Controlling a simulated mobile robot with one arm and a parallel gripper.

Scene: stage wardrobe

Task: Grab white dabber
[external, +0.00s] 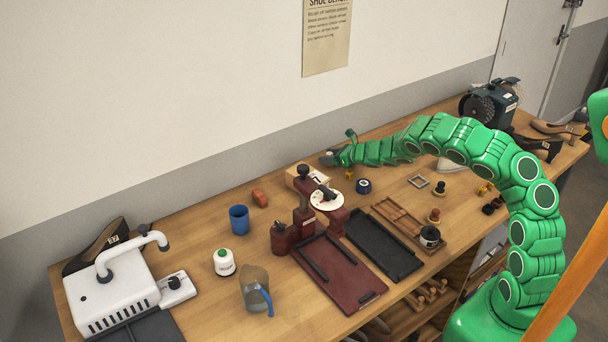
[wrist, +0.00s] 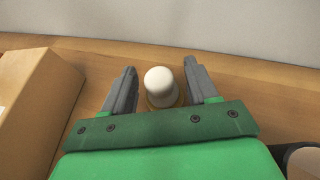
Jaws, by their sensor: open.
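The white dabber (wrist: 160,82) has a rounded white top above a yellowish lower part, partly hidden by my green gripper body in the wrist view. My gripper (wrist: 161,84) is open, with one grey finger on each side of the dabber. Gaps show between the dabber and both fingers, so it does not look gripped. In the external view my gripper (external: 330,157) is at the back of the bench near the wall. I cannot make out the dabber clearly there.
A tan box (wrist: 36,100) stands just left of my gripper; the pale wall (wrist: 200,22) is close behind. On the bench (external: 190,238) are a dark red press (external: 305,215), a blue cup (external: 239,219), a round dark blue container (external: 363,186) and dark trays (external: 385,245).

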